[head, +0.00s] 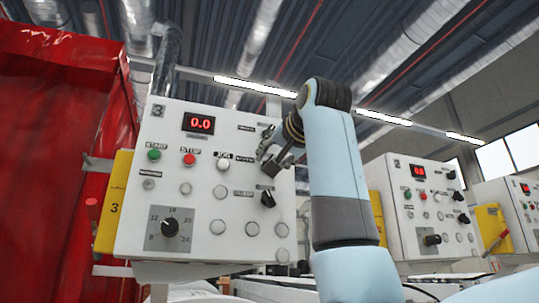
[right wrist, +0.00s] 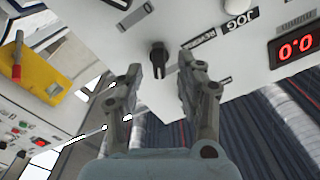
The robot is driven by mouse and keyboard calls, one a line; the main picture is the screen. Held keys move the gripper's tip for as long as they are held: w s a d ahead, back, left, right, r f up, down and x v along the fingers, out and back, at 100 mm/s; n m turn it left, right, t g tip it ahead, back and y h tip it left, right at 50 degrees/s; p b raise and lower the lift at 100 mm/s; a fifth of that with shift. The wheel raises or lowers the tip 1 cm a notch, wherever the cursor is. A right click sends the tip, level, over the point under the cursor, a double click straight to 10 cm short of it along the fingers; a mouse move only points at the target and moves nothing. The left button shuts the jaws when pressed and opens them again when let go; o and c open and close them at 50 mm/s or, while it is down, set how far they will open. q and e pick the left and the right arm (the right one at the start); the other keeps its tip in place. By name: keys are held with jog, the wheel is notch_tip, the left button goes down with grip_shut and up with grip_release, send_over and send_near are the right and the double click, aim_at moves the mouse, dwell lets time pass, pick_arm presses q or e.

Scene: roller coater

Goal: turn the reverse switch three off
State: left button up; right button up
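The grey control panel marked 3 (head: 217,172) faces me in the head view, its red display (head: 198,124) reading 0.0. My right gripper (head: 268,146) is at its upper right corner and hides the switch there. In the right wrist view, a black switch knob (right wrist: 158,56) sits near the labels REVERSE and JOG. My right gripper (right wrist: 160,68) is open, with one finger on each side of this knob. Gaps show between the fingers and the knob; I cannot tell how deep the fingertips reach. My left gripper is in neither view.
Lower on the panel are another black knob (head: 267,199) and a dial (head: 170,228). Green (head: 154,155), red (head: 189,159) and white (head: 223,165) buttons line its upper part. Similar panels (head: 430,205) stand to the right.

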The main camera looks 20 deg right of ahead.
jog(key=w+p, duration=0.1)
jog(key=w, duration=0.2)
jog(key=shift+w, duration=0.2)
jog(key=shift+s, duration=0.1)
jog(key=shift+c, duration=0.4)
grip_shut()
